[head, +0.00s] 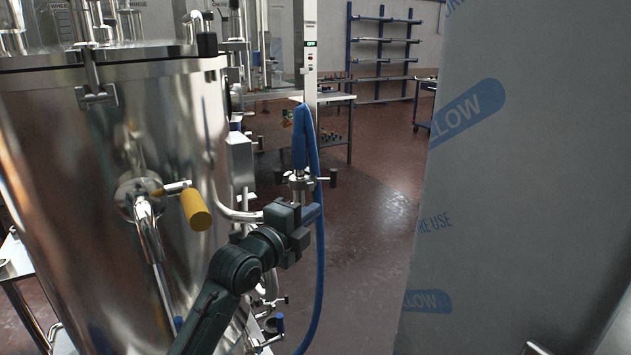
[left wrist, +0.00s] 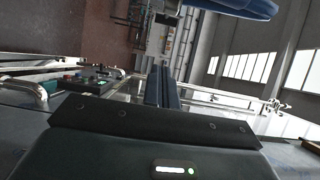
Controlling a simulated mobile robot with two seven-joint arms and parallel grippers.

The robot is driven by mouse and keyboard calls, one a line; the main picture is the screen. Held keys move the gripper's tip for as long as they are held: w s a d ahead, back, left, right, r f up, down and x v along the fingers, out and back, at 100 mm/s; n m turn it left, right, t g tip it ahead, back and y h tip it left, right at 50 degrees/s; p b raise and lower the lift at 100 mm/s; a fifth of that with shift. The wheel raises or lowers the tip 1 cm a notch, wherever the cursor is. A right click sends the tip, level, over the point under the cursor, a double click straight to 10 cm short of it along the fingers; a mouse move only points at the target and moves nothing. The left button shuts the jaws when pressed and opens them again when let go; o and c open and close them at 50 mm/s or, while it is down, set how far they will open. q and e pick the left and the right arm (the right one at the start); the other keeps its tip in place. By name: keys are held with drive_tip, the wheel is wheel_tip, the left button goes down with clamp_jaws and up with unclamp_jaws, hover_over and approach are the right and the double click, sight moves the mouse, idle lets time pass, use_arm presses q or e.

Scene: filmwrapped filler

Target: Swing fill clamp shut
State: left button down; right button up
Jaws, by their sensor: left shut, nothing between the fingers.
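A blue hose (head: 306,140) hangs in the middle of the head view. A small steel fitting with dark-tipped side handles (head: 302,180) sits by it, just above my left gripper (head: 292,214). It may be the fill clamp; whether it is open or shut I cannot tell. My left gripper is shut and empty. Its fingers point away and are mostly hidden in the head view. In the left wrist view the two fingers (left wrist: 162,87) are together with nothing between them. A blue tube-like thing (left wrist: 235,7) shows at the top there. My right gripper is not in view.
A large steel tank (head: 100,130) with a yellow-handled valve (head: 195,209) stands at the left. A grey film-wrapped block (head: 530,180) fills the right side. Open red floor (head: 375,200) lies between, with a blue rack (head: 382,55) at the back.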

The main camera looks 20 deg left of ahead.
use_arm(q)
drive_tip(key=p, duration=0.2)
approach(332, 189)
drive_tip(key=w+d+r, duration=0.2)
drive_tip(key=d, duration=0.3)
drive_tip(key=w, duration=0.1)
drive_tip(key=w+a, duration=0.1)
drive_tip(key=w, duration=0.1)
drive_tip(key=shift+w+a+r, duration=0.15)
drive_tip(key=shift+w+a, duration=0.1)
drive_tip(key=shift+a, duration=0.05)
drive_tip(key=shift+w+a, duration=0.35)
drive_tip(key=shift+w, duration=0.15)
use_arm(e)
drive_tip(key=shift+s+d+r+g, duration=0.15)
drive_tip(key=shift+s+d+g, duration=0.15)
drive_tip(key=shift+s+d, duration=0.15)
